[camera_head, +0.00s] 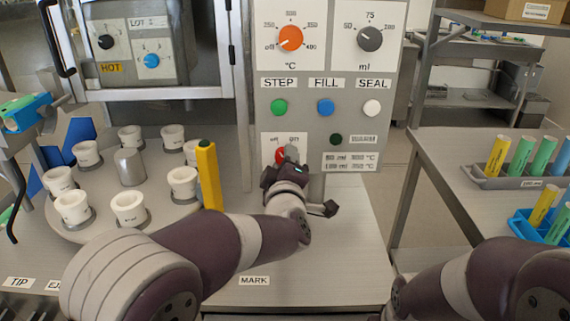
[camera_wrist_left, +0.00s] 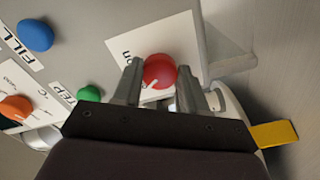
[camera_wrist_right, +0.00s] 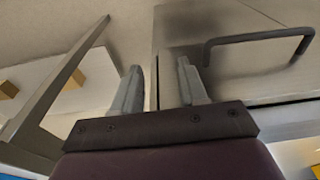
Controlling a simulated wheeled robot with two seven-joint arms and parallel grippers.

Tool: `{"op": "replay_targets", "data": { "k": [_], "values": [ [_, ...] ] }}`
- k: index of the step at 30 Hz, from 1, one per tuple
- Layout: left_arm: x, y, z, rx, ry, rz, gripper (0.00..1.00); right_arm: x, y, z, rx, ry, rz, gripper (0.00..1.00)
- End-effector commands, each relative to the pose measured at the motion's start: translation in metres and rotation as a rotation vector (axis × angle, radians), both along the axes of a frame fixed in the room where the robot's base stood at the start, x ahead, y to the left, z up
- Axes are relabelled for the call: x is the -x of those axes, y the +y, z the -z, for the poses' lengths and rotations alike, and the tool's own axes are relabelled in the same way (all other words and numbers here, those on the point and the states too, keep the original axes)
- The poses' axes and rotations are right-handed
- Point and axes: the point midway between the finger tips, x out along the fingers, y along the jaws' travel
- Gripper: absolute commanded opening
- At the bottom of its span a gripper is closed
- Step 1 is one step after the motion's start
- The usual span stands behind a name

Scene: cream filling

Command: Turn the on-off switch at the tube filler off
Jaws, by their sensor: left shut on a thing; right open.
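The red on-off switch (camera_head: 280,155) sits on a white plate low on the tube filler's grey panel (camera_head: 325,110), below the green STEP button. Its plate carries the words "off" and "on" in the head view. My left gripper (camera_head: 284,160) is at the switch and partly hides it. In the left wrist view the red knob (camera_wrist_left: 160,71) lies between the two fingers of my left gripper (camera_wrist_left: 160,88), which are shut on it. A pale pointer line shows on the knob. My right gripper (camera_wrist_right: 160,85) is open and empty, and it shows only in the right wrist view.
Above the switch are the green (camera_head: 279,107), blue (camera_head: 325,107) and white (camera_head: 371,108) buttons and the orange dial (camera_head: 290,38). A turntable (camera_head: 100,225) holds several white cups. Racks of coloured tubes (camera_head: 515,180) stand on the right.

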Motion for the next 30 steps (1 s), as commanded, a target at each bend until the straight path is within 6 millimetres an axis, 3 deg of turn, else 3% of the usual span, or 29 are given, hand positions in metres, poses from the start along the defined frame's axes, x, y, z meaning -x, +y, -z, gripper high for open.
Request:
{"op": "replay_targets", "data": {
  "k": [5,6,7,8,19,30],
  "values": [
    [0.0,0.0,0.0,0.001,0.0,0.0,0.11,0.0,0.0,0.0,0.0,0.0,0.0,0.43],
    [0.0,0.0,0.0,0.0,0.0,0.0,0.55,0.0,0.0,0.0,0.0,0.0,0.0,0.43],
    [0.0,0.0,0.0,0.0,0.0,0.0,0.64,0.0,0.0,0.0,0.0,0.0,0.0,0.43],
    [0.0,0.0,0.0,0.0,0.0,0.0,0.67,0.0,0.0,0.0,0.0,0.0,0.0,0.43],
    [0.009,0.0,0.0,0.0,0.0,0.001,0.67,0.0,0.0,0.0,0.0,0.0,0.0,0.43],
    [0.1,-0.001,0.0,0.0,0.0,0.004,0.67,0.0,0.0,0.001,0.0,0.0,0.0,0.43]
  ]
}}
